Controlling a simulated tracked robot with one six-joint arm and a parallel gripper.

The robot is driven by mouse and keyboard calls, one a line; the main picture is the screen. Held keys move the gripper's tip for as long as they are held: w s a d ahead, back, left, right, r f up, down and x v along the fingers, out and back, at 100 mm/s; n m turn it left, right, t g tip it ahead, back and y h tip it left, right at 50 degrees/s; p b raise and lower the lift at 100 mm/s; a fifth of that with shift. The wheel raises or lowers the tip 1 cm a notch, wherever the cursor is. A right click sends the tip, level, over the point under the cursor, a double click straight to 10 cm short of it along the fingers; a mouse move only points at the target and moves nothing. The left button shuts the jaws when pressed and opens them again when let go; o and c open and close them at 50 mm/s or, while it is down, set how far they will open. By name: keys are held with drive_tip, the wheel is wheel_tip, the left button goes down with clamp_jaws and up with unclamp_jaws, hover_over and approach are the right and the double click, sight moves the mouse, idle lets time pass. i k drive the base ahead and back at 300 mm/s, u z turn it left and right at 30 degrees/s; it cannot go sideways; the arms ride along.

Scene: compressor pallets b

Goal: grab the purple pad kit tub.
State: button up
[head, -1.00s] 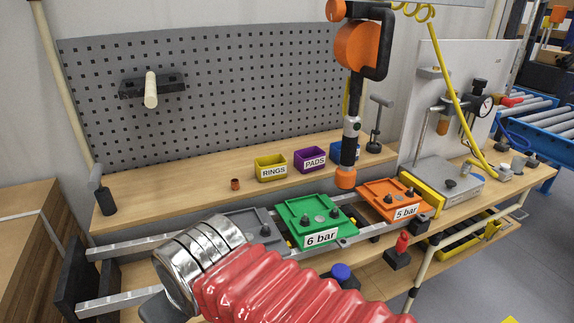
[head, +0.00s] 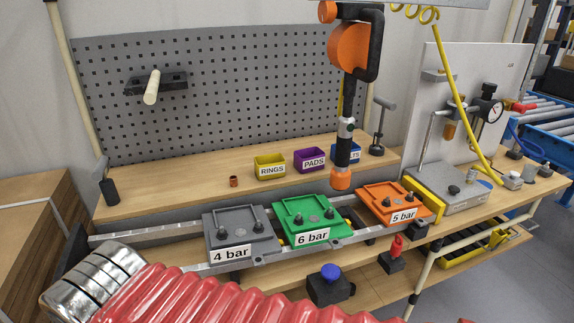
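The purple pad kit tub (head: 309,160) stands on the wooden back shelf of the bench, labelled PADS. It is upright, between the yellow RINGS tub (head: 270,166) on its left and a blue tub (head: 346,153) on its right. The blue tub is partly hidden by the hanging orange and black tool. My arm, with a red ribbed sleeve and a silver end, crosses the bottom of the head view, well in front of and below the tub. My gripper's fingers do not show.
A hanging tool (head: 350,90) comes down in front of the shelf, right of the purple tub. Grey (head: 238,238), green (head: 309,220) and orange (head: 392,203) pallets sit on rails before the shelf. A small copper-coloured cup (head: 233,181) stands left of the tubs.

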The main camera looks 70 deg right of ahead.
sight(312, 159)
drive_tip(key=u, duration=1.4)
drive_tip(key=k, duration=1.3)
drive_tip(key=z, duration=1.1)
drive_tip(key=i, duration=0.25)
drive_tip(key=u, duration=0.1)
